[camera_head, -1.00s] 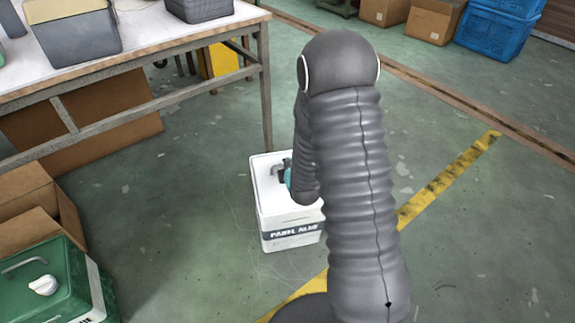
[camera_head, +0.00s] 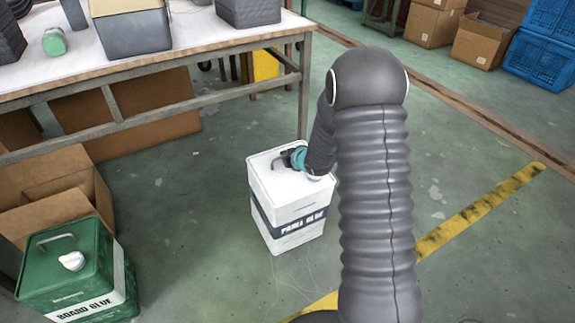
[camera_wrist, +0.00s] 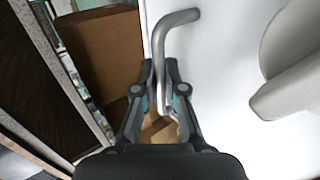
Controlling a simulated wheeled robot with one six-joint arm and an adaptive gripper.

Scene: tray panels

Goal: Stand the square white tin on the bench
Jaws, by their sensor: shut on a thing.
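The square white tin (camera_head: 292,212), with a dark band lettered "PANEL GLUE", hangs upright or nearly so from my gripper (camera_head: 290,158). It appears clear of the floor, though its underside is hidden. In the wrist view my gripper (camera_wrist: 160,85) is shut on the tin's grey bar handle (camera_wrist: 160,40). The tin's white top (camera_wrist: 215,60) and a pale cap (camera_wrist: 290,70) fill the right side there. The bench (camera_head: 205,36) has a pale top and stands behind and left of the tin, higher than it.
Grey bins (camera_head: 133,30) and a small green item (camera_head: 54,42) stand on the bench; pale top shows between bins. A green tin (camera_head: 75,270) and open cardboard boxes (camera_head: 50,180) are at lower left. Blue crates (camera_head: 540,55) stand far right. Floor right of my arm is clear.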

